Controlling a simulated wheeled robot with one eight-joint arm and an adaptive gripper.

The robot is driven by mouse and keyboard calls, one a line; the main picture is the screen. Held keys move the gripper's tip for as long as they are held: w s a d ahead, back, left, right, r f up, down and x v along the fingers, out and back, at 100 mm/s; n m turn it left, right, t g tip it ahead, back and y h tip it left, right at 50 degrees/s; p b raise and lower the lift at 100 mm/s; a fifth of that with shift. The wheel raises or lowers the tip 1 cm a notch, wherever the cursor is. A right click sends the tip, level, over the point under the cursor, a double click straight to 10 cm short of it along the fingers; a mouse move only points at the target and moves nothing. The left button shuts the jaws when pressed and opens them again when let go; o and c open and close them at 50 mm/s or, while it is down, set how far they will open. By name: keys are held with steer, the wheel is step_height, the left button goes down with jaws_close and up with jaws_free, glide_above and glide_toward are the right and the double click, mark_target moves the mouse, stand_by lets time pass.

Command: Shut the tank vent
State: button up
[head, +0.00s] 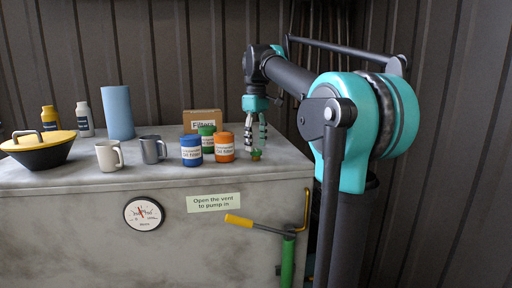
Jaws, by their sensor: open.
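The tank is a grey metal box (75,215) with a flat top. A small green and brown fitting (256,155), which looks like the vent, stands on the tank's top near its right end. It is too small to tell whether it is open or shut. My gripper (256,146) points down with its fingers apart, just above or beside this fitting. I cannot tell whether the fingers touch it. Nothing shows held between them.
Orange (224,147), blue (191,151) and green (206,131) filter cans stand just left of my gripper. A box (202,118) stands behind. Two mugs, a lidded bowl (38,150) and bottles are farther left. A pump with a yellow handle (239,220) is at the front right.

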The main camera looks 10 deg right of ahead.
steer(key=shift+f, duration=0.95)
steer(key=c, duration=1.2)
